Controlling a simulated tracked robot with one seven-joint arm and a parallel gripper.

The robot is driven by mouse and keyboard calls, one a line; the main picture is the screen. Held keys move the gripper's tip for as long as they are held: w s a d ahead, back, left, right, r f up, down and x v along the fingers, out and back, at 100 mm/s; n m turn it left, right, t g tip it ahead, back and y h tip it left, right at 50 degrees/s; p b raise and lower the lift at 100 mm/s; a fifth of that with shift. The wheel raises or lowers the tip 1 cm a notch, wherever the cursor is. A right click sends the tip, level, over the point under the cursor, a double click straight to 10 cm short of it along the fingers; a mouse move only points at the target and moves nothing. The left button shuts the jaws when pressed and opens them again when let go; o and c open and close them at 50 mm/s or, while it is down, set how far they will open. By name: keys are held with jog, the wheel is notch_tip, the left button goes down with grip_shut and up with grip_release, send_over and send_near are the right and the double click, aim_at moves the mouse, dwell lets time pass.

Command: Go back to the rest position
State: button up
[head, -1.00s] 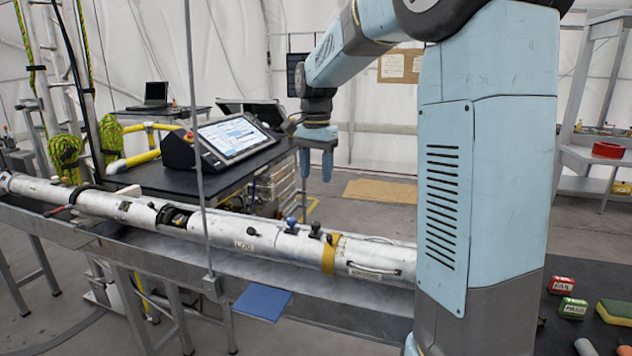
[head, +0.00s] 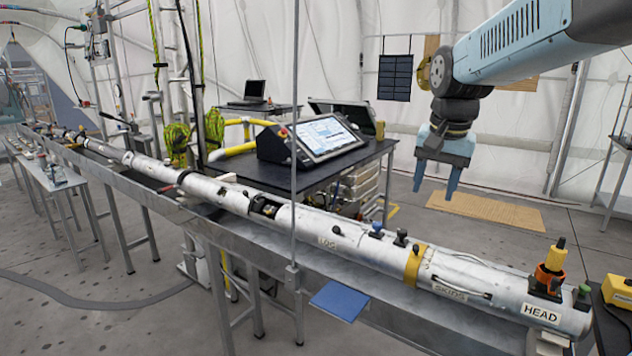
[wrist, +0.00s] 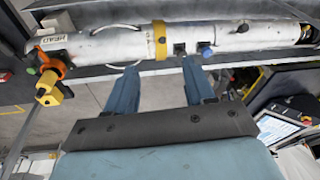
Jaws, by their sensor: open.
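My gripper (head: 434,188) is open and empty in the head view, pointing down in the air with its two blue fingers apart. In that view it hangs above and behind the long silver tube (head: 370,240). In the wrist view my gripper (wrist: 158,78) shows both fingers spread, with the tube (wrist: 110,46) beyond the fingertips. Nothing is between the fingers. My arm reaches in from the upper right of the head view.
The tube lies in a metal trough (head: 265,238). An orange and yellow fitting (head: 551,268) stands on its HEAD end. A dark table (head: 260,172) with a tilted screen (head: 325,138) is behind. A thin vertical pole (head: 294,120) stands in front. Open floor shows at right.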

jog(key=s+f+n+t, duration=0.1)
jog(key=s+f+n, duration=0.1)
jog(key=s, duration=0.5)
jog(key=s+f+n+t, duration=0.2)
jog(key=s+n, duration=0.1)
jog(key=s, duration=0.5)
jog(key=shift+d, duration=0.15)
jog(key=shift+f, duration=0.1)
